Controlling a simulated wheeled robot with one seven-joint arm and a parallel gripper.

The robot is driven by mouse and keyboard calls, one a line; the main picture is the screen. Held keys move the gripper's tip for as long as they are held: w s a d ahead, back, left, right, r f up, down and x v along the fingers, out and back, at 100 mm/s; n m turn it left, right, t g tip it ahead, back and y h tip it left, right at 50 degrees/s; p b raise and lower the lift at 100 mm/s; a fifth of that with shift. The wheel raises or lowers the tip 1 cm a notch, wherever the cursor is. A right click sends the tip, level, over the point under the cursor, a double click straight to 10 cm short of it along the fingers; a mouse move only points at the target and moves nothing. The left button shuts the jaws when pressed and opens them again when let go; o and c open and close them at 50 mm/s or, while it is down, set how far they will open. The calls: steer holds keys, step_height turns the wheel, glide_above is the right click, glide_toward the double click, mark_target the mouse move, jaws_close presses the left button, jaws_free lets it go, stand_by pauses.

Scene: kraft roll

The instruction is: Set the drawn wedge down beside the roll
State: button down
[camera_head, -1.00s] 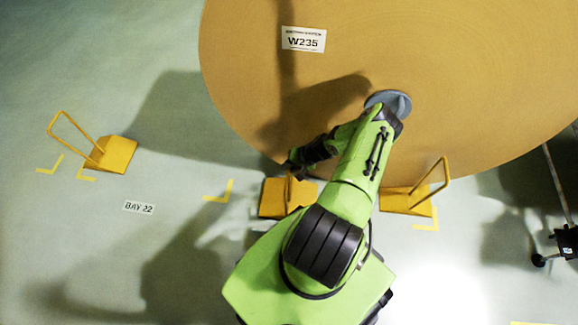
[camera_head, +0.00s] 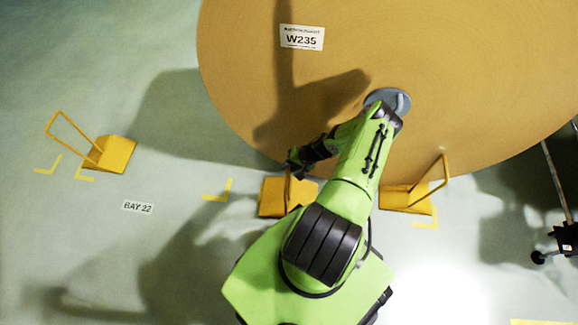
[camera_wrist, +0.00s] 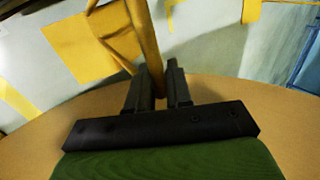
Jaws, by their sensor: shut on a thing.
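The yellow wedge (camera_head: 272,197) with a tall bar handle stands close to the lower edge of the big brown roll (camera_head: 440,70). My gripper (camera_head: 291,166) is above this wedge, at the roll's lower face. In the wrist view my gripper (camera_wrist: 158,88) is shut on a yellow handle bar (camera_wrist: 146,40), with a yellow plate (camera_wrist: 75,48) beyond it. My arm hides the right part of the wedge in the head view. I cannot tell whether its base touches the floor or the roll.
Another yellow wedge (camera_head: 405,198) sits at the roll's lower edge, right of my arm. A third wedge (camera_head: 110,153) stands apart on the floor at left, near yellow corner marks. Floor label BAY 22 (camera_head: 138,207) lies in clear floor. A dark wheeled stand (camera_head: 566,238) is at right.

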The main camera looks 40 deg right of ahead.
steer(key=shift+f+b, duration=0.5)
stand_by(0.3)
steer(key=c, duration=1)
jaws_free()
steer(key=shift+o, duration=0.2)
steer(key=shift+s+f, duration=0.1)
steer(key=p+v, duration=0.5)
steer(key=v, duration=1)
steer(key=shift+d+r, duration=0.2)
steer(key=shift+r, duration=0.2)
